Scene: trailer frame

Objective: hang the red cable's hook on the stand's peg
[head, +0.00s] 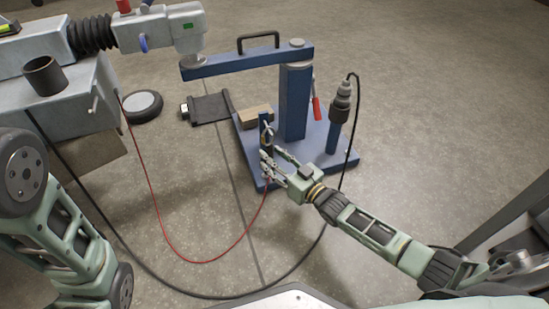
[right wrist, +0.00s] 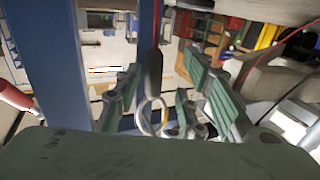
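The blue stand (head: 295,105) has a flat base, a thick column and a short dark-blue post (head: 266,128) at its left side. The red cable (head: 163,226) hangs in a loop from the grey box to my right gripper (head: 270,163), which is beside the short post. In the right wrist view, the cable's hook (right wrist: 152,116), a pale metal ring on a dark sleeve, is between my right gripper's spread fingers (right wrist: 158,100), with gaps on both sides. A blue upright shows behind it. The peg is not clear, and I cannot tell if the ring is around it. My left gripper is not visible.
The grey box (head: 70,100) stands at the left. A black cable (head: 190,294) runs across the floor to a tool (head: 341,100) on the stand's right post. A wheel (head: 142,106) lies on the floor. A red-handled item (head: 316,107) is at the column.

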